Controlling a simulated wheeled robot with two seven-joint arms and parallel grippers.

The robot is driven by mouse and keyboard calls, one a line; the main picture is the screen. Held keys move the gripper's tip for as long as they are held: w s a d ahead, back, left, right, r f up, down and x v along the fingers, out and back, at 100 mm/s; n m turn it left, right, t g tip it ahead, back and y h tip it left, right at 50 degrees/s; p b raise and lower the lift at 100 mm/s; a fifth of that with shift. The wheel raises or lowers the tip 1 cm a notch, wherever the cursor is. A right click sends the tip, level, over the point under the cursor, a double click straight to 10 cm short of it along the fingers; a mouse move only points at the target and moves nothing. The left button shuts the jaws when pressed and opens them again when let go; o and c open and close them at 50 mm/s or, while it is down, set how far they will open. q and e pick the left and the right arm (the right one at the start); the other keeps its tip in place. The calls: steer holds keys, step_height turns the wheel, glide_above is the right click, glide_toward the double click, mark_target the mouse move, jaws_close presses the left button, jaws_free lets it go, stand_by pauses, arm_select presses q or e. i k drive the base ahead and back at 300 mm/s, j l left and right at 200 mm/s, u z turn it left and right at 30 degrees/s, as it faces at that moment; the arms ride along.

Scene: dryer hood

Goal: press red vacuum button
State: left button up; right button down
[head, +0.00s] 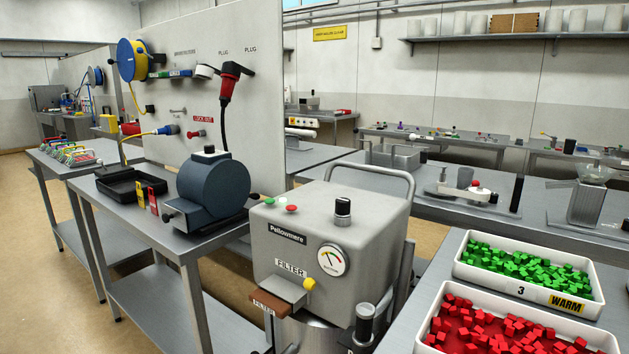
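The grey Pellowmere vacuum unit (370,225) stands in the lower middle of the head view, with a bent tube handle over its top. A red button (291,208) sits on the left part of its top face, near the front edge. A green button (270,201) is just left of the red one. The front carries a round dial gauge (331,260) and a filter drawer with a yellow knob (310,284). Neither of my grippers shows, and nothing covers the red button.
A dark blue motor-like drum (212,190) stands on the metal table just left of the unit. White bins of green cubes (586,304) and red cubes (432,309) sit at lower right. Another device with a red knob (476,184) is on the bench behind. Space above the unit looks clear.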

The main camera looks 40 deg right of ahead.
mark_target(291, 207)
steer(key=i+j+z, duration=0.1)
steer(key=i+z, duration=0.3)
steer(key=i, duration=0.5)
